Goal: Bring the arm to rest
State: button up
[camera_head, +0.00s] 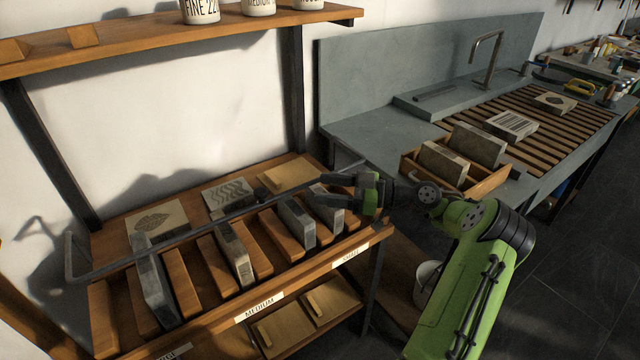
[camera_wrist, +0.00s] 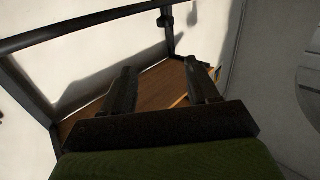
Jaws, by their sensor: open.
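My green arm reaches in from the lower right of the head view. My gripper (camera_head: 324,189) is over the right end of the stone rack (camera_head: 273,240), its dark fingers pointing left. The fingers are apart and I see nothing held between them. In the wrist view the two dark fingers (camera_wrist: 160,82) are spread, with wooden board and white wall beyond them. A grey stone slab (camera_head: 328,212) stands in the rack just below the gripper; I cannot tell whether they touch.
A metal rail (camera_head: 160,238) runs along the rack, close to my gripper. More slabs (camera_head: 152,285) stand between wooden dividers. A shelf (camera_head: 170,40) with tins is above. To the right, a wooden caddy (camera_head: 490,184) holds slabs beside the slatted sink counter (camera_head: 355,130).

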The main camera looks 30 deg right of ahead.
jog(key=s+a+r+m+g+h+p, duration=0.1)
jog(key=a+r+g+h+p, duration=0.25)
jog(key=a, duration=0.65)
jog(key=s+a+r+m+g+h+p, duration=0.1)
jog(key=a+r+g+h+p, duration=0.3)
jog(key=a, duration=0.6)
jog(key=s+r+m+h+p, duration=0.2)
jog(key=s+r+m, duration=0.1)
jog(key=s, duration=0.8)
jog(key=s+a+r+m+h+p, duration=0.1)
jog(key=s+r+m+h, duration=0.2)
jog(key=s, duration=0.9)
jog(key=shift+r+m+t+p, duration=0.35)
jog(key=shift+r+m+p, duration=0.05)
jog(key=shift+r+m, duration=0.45)
